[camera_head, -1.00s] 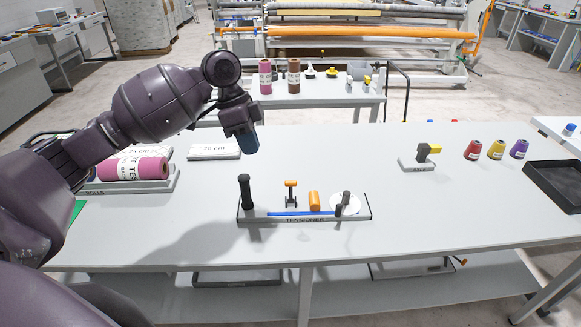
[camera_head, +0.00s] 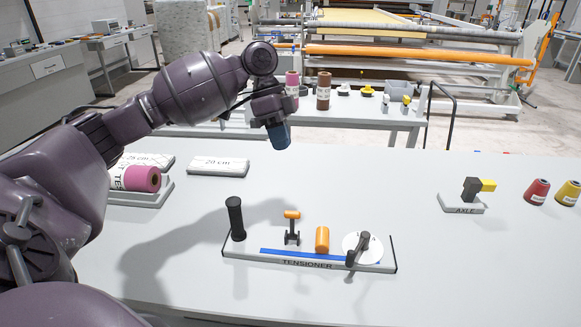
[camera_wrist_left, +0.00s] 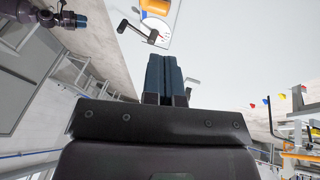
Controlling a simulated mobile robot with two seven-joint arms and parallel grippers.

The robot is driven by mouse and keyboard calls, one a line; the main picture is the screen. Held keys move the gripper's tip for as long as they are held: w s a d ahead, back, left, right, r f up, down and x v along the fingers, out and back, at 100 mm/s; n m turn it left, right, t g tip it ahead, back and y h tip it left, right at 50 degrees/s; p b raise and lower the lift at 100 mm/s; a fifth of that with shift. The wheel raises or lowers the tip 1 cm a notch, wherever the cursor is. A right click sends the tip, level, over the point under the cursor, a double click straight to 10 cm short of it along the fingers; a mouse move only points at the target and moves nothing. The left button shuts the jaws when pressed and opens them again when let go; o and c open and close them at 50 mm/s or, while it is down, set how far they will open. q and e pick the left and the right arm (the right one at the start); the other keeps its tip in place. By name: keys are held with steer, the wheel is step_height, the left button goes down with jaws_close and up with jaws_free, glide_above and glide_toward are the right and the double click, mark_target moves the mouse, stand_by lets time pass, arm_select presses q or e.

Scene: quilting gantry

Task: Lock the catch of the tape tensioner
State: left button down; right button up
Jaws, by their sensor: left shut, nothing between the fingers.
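The tape tensioner (camera_head: 310,265) is a grey base labelled TENSIONER on the table. It carries a black post (camera_head: 235,218) at its left, an orange-topped black lever (camera_head: 292,227), an orange roller (camera_head: 322,239), a blue strip (camera_head: 300,255) and a white dial with a black crank handle (camera_head: 360,247) at its right. I cannot tell which part is the catch. My left gripper (camera_head: 281,143) is shut and empty, above and behind the tensioner, apart from it. In the left wrist view its blue fingers (camera_wrist_left: 164,75) are together, and the dial (camera_wrist_left: 157,28) shows beyond them.
Labelled white blocks (camera_head: 218,166) and a pink roll (camera_head: 142,179) lie at the left. An AXLE stand (camera_head: 462,203) and red (camera_head: 537,191) and yellow (camera_head: 568,193) cones stand at the right. The table around the tensioner's front is clear. A second table stands behind.

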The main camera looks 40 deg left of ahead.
arm_select(q)
steer(key=b, duration=0.1)
glide_above(295, 212)
steer(key=w+a, duration=0.3)
steer(key=a, duration=0.1)
step_height(295, 212, down, 8)
steer(key=shift+s+d+f, duration=0.5)
steer(key=shift+d+f, duration=0.05)
steer(key=shift+f, duration=0.25)
steer(key=shift+s+d+f, duration=0.5)
steer(key=shift+f, duration=0.3)
arm_select(e)
steer(key=shift+w+f, duration=0.2)
steer(key=shift+f, duration=0.1)
steer(key=shift+s, duration=0.1)
